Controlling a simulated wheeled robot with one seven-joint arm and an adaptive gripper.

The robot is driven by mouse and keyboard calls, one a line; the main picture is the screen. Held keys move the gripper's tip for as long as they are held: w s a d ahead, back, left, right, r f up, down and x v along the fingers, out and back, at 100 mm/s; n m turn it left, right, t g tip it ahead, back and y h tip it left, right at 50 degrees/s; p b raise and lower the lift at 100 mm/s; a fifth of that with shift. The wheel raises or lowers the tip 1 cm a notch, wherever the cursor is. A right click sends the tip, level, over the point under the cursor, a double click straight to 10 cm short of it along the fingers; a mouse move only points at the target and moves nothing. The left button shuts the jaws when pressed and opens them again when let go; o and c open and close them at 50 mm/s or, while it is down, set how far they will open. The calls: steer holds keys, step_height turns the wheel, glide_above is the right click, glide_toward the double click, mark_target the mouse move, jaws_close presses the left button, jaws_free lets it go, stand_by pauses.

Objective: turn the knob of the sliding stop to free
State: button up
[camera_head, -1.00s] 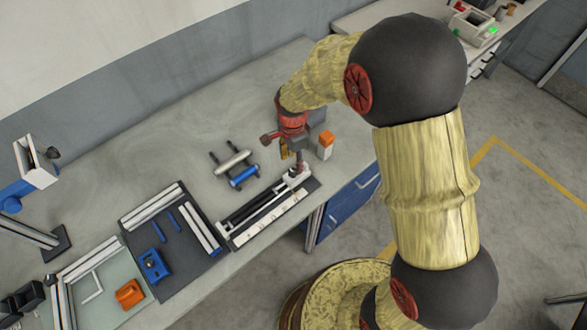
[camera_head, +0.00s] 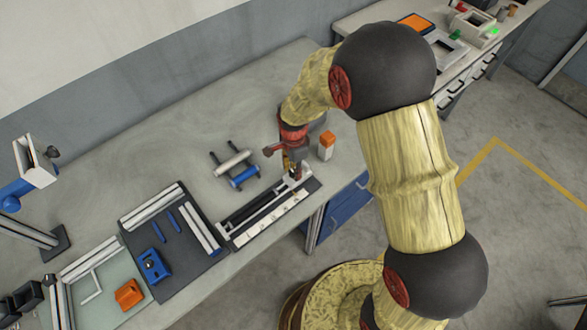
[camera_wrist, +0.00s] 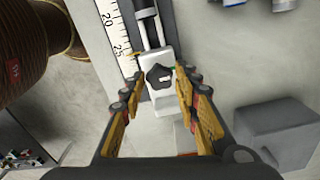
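The sliding stop (camera_wrist: 155,103) is a white block on the rails of a measuring bed with a white ruler (camera_wrist: 112,32). On its top is a dark, lobed knob (camera_wrist: 154,73) with a small pale mark. My gripper (camera_wrist: 158,76) is open, its fingers on either side of the knob in the wrist view. A gap shows on the left; whether the right finger touches is unclear. In the head view my gripper (camera_head: 293,171) points down at the upper right end of the dark measuring bed (camera_head: 233,240) and mostly hides the stop and knob.
An orange-topped white block (camera_head: 326,147) stands just right of my gripper. A stand with a white and a blue roller (camera_head: 243,176) lies to the left. A dark tray (camera_head: 190,266) with blue parts is further left. Bare bench lies behind.

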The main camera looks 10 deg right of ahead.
steer(key=c, duration=0.6)
jaws_close()
